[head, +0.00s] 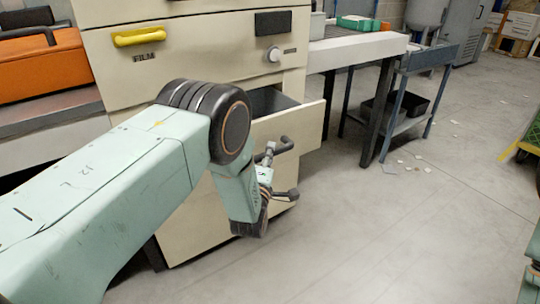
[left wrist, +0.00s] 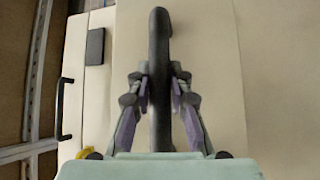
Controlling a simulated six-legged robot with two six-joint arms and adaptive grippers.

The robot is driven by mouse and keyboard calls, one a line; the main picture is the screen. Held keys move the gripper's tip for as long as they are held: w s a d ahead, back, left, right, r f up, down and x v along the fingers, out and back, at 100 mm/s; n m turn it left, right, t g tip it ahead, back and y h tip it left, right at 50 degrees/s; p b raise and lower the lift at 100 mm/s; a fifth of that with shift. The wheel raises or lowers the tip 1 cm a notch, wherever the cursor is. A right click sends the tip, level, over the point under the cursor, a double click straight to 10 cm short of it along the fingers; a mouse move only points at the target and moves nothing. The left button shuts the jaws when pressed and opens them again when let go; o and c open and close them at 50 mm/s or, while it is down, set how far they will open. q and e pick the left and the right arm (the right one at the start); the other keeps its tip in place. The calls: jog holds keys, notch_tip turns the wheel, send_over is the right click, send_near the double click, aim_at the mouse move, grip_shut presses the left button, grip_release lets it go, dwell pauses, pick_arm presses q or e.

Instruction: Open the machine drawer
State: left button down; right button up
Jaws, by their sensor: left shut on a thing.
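The cream machine (head: 195,60) stands at centre left in the head view. Its drawer (head: 314,126) is partly pulled out, and a strip of its dark inside (head: 270,101) shows above the front. In the left wrist view the black bar handle (left wrist: 159,35) runs between my left gripper's fingers (left wrist: 160,92), which are shut on it against the cream front (left wrist: 205,50). In the head view my left gripper (head: 268,165) is at the drawer front, partly hidden by my wrist. My right gripper is not in view.
An orange case (head: 42,66) lies at left. The floor (head: 400,230) at front right is clear.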

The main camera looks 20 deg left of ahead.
pick_arm(q)
jog(key=c, duration=1.2)
grip_release()
jog(key=s+d+f, duration=0.1)
jog(key=s, duration=1.1)
jog(key=shift+d+f, duration=0.2)
jog(key=shift+f, duration=0.1)
